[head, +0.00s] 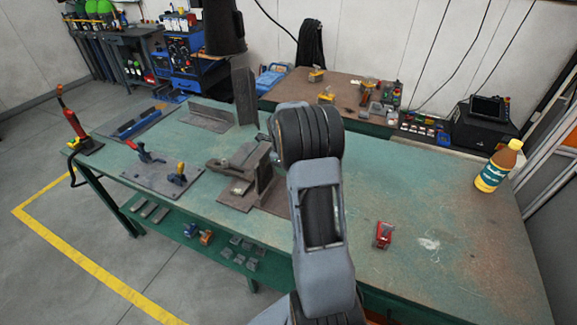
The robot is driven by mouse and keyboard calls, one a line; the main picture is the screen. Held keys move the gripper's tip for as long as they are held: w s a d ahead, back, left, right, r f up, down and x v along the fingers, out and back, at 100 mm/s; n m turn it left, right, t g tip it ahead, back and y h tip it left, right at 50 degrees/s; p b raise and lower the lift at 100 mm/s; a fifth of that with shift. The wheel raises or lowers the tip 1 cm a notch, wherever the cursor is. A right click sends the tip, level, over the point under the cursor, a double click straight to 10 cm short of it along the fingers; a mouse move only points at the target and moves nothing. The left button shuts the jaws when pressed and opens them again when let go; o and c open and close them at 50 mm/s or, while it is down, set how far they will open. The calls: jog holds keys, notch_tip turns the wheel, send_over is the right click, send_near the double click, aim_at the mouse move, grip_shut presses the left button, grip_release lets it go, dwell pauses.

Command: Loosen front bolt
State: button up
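A dark metal fixture (241,167) with a flat base plate and an upright piece stands near the middle of the green table. The front bolt cannot be made out at this size; part of the fixture is hidden behind my arm. My arm rises from the bottom centre and bends over the table just right of the fixture.
The green table (450,233) is mostly clear on the right, with a small red object (383,235) and a yellow bottle (498,166). A plate with toggle clamps (163,176) lies left of the fixture. An angle plate (207,117) stands behind. A red-handled tool (78,129) stands far left.

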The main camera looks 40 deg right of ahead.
jog(key=shift+s+a+r+p, duration=0.15)
jog(key=shift+r+p, duration=0.45)
jog(key=shift+r, duration=0.6)
jog(key=shift+a+r+p, duration=0.2)
jog(key=shift+r+p, duration=0.4)
jog(key=shift+r, duration=0.6)
